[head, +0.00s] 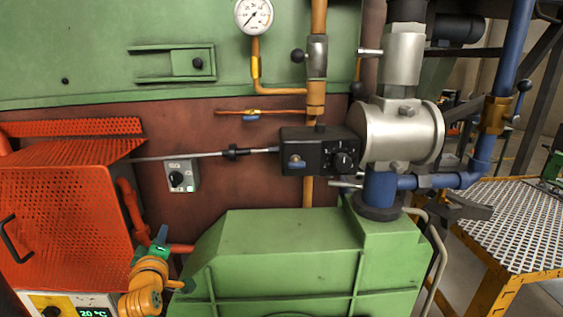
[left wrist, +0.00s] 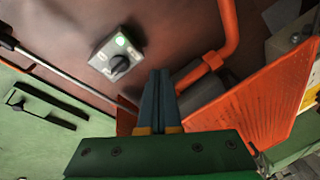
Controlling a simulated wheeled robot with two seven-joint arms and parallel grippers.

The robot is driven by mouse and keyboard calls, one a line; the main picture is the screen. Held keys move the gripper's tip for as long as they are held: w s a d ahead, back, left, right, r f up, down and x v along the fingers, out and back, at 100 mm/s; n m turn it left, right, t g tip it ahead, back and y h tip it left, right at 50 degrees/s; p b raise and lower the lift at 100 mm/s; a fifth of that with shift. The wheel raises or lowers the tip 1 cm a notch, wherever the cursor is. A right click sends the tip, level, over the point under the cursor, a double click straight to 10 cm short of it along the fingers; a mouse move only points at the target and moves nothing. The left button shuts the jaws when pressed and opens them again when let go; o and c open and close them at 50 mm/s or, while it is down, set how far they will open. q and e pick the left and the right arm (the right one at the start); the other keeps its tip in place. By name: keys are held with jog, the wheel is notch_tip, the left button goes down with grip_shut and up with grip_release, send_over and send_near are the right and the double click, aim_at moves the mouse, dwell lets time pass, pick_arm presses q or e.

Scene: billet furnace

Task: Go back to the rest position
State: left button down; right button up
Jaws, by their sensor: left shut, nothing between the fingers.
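My left gripper (head: 162,234) is at the lower left of the head view, at the end of my orange arm. It is between the red perforated guard (head: 65,210) and the green housing (head: 290,255). In the left wrist view its two blue fingers (left wrist: 158,90) lie together, shut with nothing between them. They point toward the brown wall below a small grey switch box (left wrist: 117,57), which has a black knob and a lit green spot. The same switch box (head: 182,177) shows above the gripper in the head view. My right gripper is in neither view.
A black control box (head: 320,150) with a thin rod is at the centre, beside a silver cylinder (head: 400,132) and a blue pipe (head: 500,90). A pressure gauge (head: 254,14) is above. A yellow-framed grating table (head: 520,225) stands right. An orange pipe (head: 130,210) runs close to my left gripper.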

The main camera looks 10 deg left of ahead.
pick_arm(q)
jog(key=s+d+f+m+g+h, duration=0.5)
jog(key=s+d+f+m, duration=0.65)
jog(key=f, duration=0.35)
jog(key=s+d+f+m+g+h, duration=0.1)
jog(key=s+d+f+m+g, duration=0.15)
jog(key=s, duration=0.45)
jog(key=s+d+f+m+g, duration=0.2)
jog(key=s+d, duration=0.2)
jog(key=s, duration=0.3)
jog(key=s+d+f+m+g+h, duration=0.1)
jog(key=s+d+f+m+g, duration=0.15)
jog(key=s, duration=0.35)
notch_tip(320, 180, down, 17)
jog(key=s+g, duration=0.1)
jog(key=s, duration=0.2)
jog(key=s+a+f+g, duration=0.1)
jog(key=s+a+f, duration=0.1)
jog(key=s+f, duration=0.7)
jog(key=shift+s+f, duration=0.3)
jog(key=shift+s, duration=0.8)
jog(key=shift+m, duration=0.35)
